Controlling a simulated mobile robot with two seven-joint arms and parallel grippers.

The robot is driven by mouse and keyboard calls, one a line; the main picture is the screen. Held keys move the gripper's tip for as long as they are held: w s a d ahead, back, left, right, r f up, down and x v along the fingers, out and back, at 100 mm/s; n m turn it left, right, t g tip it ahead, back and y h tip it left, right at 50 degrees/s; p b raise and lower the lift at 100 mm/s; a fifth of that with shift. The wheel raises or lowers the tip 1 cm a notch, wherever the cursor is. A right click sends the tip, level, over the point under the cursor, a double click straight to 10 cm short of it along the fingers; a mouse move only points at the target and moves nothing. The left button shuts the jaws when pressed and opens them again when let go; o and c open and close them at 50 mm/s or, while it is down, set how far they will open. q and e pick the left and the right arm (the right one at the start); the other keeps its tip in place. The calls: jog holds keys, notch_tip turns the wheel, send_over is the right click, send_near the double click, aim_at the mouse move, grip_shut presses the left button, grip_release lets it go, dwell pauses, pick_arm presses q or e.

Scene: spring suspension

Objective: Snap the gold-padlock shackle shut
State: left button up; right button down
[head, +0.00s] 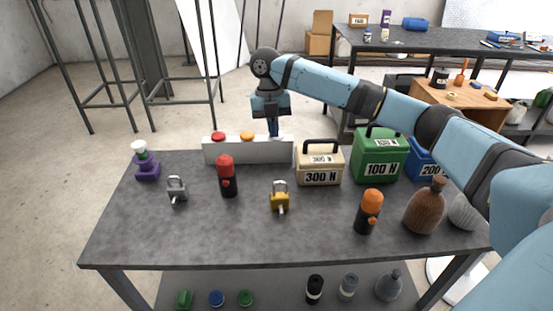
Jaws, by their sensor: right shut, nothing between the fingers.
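The gold padlock (279,203) stands on the grey table in front of the white button panel. Its pale shackle sticks up from the body; at this size I cannot tell whether it is latched. My right gripper (274,133) points down at the right end of the white panel (250,155), behind and above the padlock and apart from it. Its fingers are shut and empty. Their tips are by the top of the panel; I cannot tell whether they touch it. My left gripper is not in view.
A silver padlock (177,195) and a red-topped black canister (227,178) stand left of the gold padlock. A beige 300 N box (319,167) stands behind it to the right, beside a green 100 N box (378,159). An orange-topped canister (368,212) is at right.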

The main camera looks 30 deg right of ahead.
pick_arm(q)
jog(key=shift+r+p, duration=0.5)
pick_arm(e)
send_near(280, 201)
jog(key=shift+d+f, duration=0.3)
jog(key=shift+f, duration=0.1)
jog(key=shift+s, duration=0.1)
jog(key=shift+f+p, duration=0.45)
jog(key=shift+f, duration=0.3)
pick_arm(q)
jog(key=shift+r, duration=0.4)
pick_arm(e)
jog(key=shift+f, duration=0.25)
